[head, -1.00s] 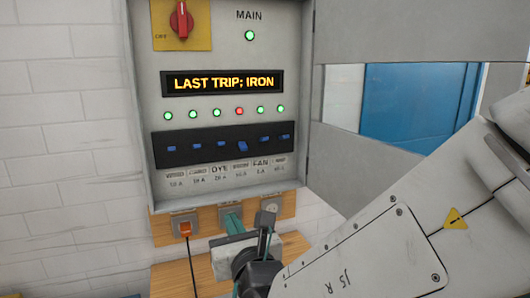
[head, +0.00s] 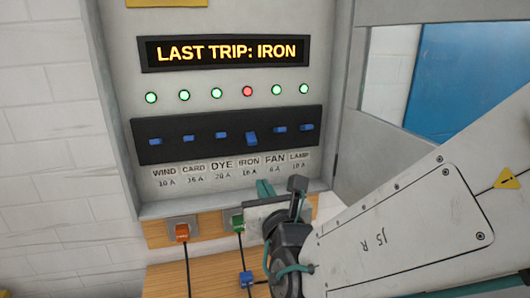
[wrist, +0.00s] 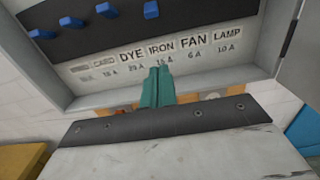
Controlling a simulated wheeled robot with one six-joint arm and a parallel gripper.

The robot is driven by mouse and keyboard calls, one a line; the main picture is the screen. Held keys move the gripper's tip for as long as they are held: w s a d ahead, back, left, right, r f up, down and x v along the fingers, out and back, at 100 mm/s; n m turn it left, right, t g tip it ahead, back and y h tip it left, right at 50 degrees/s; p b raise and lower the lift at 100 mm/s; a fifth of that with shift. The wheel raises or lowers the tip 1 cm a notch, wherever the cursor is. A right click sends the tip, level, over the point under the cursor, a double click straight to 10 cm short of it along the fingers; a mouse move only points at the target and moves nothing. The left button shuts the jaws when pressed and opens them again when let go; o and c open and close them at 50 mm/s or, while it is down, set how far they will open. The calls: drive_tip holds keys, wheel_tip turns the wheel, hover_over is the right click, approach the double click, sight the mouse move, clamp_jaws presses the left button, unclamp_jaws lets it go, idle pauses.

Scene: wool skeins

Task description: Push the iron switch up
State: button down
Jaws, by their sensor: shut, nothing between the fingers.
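The iron switch (head: 252,139) is a blue lever on the black strip, fourth from the left above the IRON label. It sits lower than its neighbours, and the lamp above it (head: 247,91) is red. In the wrist view the iron switch (wrist: 151,9) is at the top edge, partly cut off. My gripper (head: 265,188) has teal fingers, shut and empty. In the head view it shows just below the labels. In the wrist view its fingertips (wrist: 158,75) show below the IRON label, apart from the switch.
Other blue switches, such as the dye switch (head: 221,135) and the fan switch (head: 280,129), flank it closely under green lamps. The display (head: 225,53) reads "LAST TRIP: IRON". An orange plug (head: 182,232) and a green socket (head: 238,222) sit below the cabinet. An open door (head: 375,150) stands at right.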

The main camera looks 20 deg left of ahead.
sight(251, 139)
drive_tip(key=x, duration=0.9)
drive_tip(key=shift+w+a, duration=0.1)
wheel_tip(251, 139, up, 3)
drive_tip(key=shift+f, duration=0.15)
drive_tip(key=shift+s+r, duration=0.3)
drive_tip(key=shift+r, duration=0.2)
drive_tip(key=shift+d, duration=0.25)
drive_tip(key=shift+a, duration=0.1)
drive_tip(key=shift+r, duration=0.1)
